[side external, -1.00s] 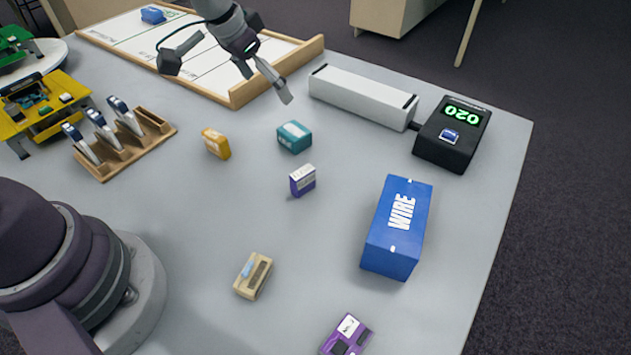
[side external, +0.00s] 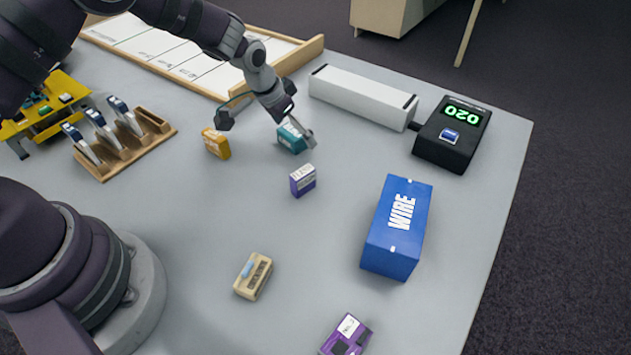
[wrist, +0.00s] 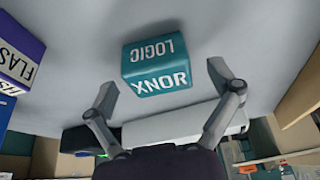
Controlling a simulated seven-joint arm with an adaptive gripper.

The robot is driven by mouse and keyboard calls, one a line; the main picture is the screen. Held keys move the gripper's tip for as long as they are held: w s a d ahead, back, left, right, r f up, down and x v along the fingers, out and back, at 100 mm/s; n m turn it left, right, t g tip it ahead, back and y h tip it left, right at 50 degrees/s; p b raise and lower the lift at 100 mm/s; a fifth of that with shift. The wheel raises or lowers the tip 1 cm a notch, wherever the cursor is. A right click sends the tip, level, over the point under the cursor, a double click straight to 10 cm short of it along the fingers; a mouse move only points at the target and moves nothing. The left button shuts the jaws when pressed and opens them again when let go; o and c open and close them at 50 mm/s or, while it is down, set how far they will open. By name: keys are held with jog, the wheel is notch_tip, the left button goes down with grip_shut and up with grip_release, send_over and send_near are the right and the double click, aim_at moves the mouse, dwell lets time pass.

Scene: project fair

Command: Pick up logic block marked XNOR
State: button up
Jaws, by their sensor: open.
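The teal block (wrist: 156,64) marked LOGIC and XNOR rests on the grey table in the wrist view, just beyond my gripper (wrist: 162,84), whose fingers are spread and empty. In the side external view the teal block (side external: 289,141) is partly hidden by my gripper (side external: 268,130). One finger is close to the block's right side and the other is well to its left, above the table. I cannot tell whether the finger touches the block.
A yellow block (side external: 216,144) stands left of the teal block. A purple and white block (side external: 303,180), marked FLASH in the wrist view (wrist: 14,55), stands nearby. A long white bar (side external: 360,96), a black display box (side external: 450,140) and a blue WIRE box (side external: 398,225) lie to the right.

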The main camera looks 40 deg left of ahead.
jog(key=c, duration=1.3)
jog(key=shift+o, duration=0.2)
